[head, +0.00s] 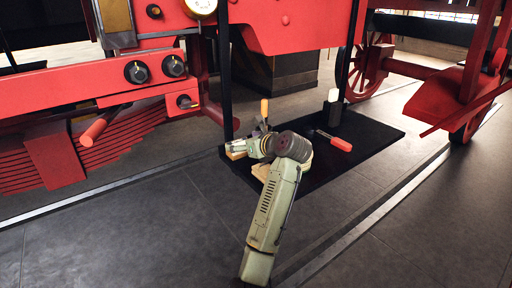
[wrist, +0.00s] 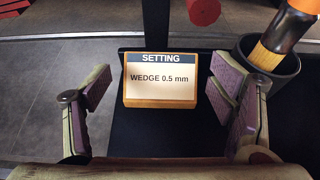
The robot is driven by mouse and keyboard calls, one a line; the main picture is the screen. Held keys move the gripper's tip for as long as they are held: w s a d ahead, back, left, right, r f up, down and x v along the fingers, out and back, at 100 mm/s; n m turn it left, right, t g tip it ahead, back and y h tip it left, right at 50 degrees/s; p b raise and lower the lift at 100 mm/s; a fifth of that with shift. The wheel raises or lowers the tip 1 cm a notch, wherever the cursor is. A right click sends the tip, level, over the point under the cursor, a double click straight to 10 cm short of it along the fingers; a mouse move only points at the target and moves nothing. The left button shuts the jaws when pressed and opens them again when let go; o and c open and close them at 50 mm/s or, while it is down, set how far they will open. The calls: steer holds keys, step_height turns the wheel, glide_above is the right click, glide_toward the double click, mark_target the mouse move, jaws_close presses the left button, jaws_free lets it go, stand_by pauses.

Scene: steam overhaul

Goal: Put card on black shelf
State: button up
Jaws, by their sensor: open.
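The card (wrist: 160,78) is a white plate with a dark blue top band, reading "SETTING WEDGE 0.5 mm", on a wooden-coloured base. In the wrist view it stands upright between my open fingers, with visible space on both sides. My gripper (wrist: 161,88) is empty. The black shelf (head: 370,135) is a low dark surface with thin black uprights in the head view. It also shows below the card in the wrist view (wrist: 165,130). In the head view my gripper (head: 246,146) is at the shelf's left end and hides most of the card's area.
A dark cup (wrist: 270,75) holding an orange-handled brush (wrist: 285,30) stands close right of my right finger. A red-handled tool (head: 335,142) and a black holder with a white top (head: 333,107) are on the shelf. Red machinery (head: 300,22) rises behind. Grey floor (head: 130,225) is clear in front.

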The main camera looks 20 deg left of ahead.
steer(key=b+v, duration=0.2)
steer(key=v, duration=0.8)
